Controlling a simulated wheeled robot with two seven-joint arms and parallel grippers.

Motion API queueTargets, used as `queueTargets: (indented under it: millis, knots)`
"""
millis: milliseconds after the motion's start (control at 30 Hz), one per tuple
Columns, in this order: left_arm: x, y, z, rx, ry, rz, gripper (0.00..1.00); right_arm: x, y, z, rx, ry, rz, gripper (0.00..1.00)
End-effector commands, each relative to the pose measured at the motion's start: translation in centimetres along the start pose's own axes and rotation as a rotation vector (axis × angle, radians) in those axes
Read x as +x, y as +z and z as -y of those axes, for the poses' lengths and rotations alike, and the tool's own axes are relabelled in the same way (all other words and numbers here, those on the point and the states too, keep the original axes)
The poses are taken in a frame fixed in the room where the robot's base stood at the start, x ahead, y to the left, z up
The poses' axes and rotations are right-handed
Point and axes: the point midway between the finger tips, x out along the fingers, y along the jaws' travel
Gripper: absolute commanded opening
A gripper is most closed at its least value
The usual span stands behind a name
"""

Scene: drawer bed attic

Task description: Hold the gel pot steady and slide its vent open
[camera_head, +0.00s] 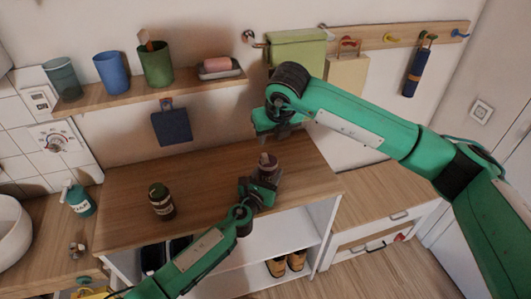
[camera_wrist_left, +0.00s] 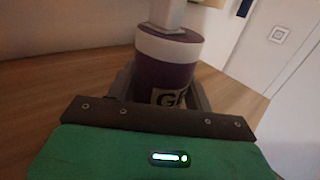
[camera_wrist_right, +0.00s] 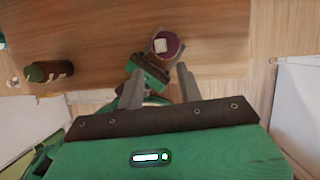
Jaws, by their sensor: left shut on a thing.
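The gel pot (camera_head: 268,163) is a purple pot standing upright on the wooden top. In the left wrist view the pot (camera_wrist_left: 165,78) shows a white band, a pale block (camera_wrist_left: 167,14) standing up from its top, and a partly hidden label starting with G. My left gripper (camera_head: 262,186) is shut around the pot's body from the front. In the right wrist view the pot (camera_wrist_right: 167,48) shows a pale square on its top. My right gripper (camera_head: 278,137) is above the pot; its fingers (camera_wrist_right: 158,87) are apart with nothing between them. I cannot tell whether the vent is open.
A wall shelf (camera_head: 150,95) with several cups and a soap dish hangs behind. A soap bottle (camera_head: 77,198) stands at the left. The wooden top right of the pot is clear.

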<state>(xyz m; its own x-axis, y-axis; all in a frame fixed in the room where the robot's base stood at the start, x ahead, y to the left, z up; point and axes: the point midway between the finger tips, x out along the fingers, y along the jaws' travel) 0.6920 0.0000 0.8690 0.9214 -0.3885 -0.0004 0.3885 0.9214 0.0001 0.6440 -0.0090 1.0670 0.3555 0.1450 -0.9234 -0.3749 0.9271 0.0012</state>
Motion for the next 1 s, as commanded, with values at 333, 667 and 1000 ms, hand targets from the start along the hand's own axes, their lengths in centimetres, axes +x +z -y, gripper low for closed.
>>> queueTargets:
  millis: [333, 667, 1000]
  knots:
    - [0.0, 0.0, 0.0, 0.0, 0.0, 0.0, 0.26, 6.7, -0.1, -0.1, -0.001, 0.0, -0.004, 0.36]
    - [0.0, 0.0, 0.0, 0.0, 0.0, 0.0, 0.26, 10.7, 0.0, -0.1, -0.002, 0.0, -0.001, 0.36]
    - [0.0, 0.0, 0.0, 0.0, 0.0, 0.0, 0.26, 11.1, 0.0, 0.0, -0.003, 0.0, -0.001, 0.36]
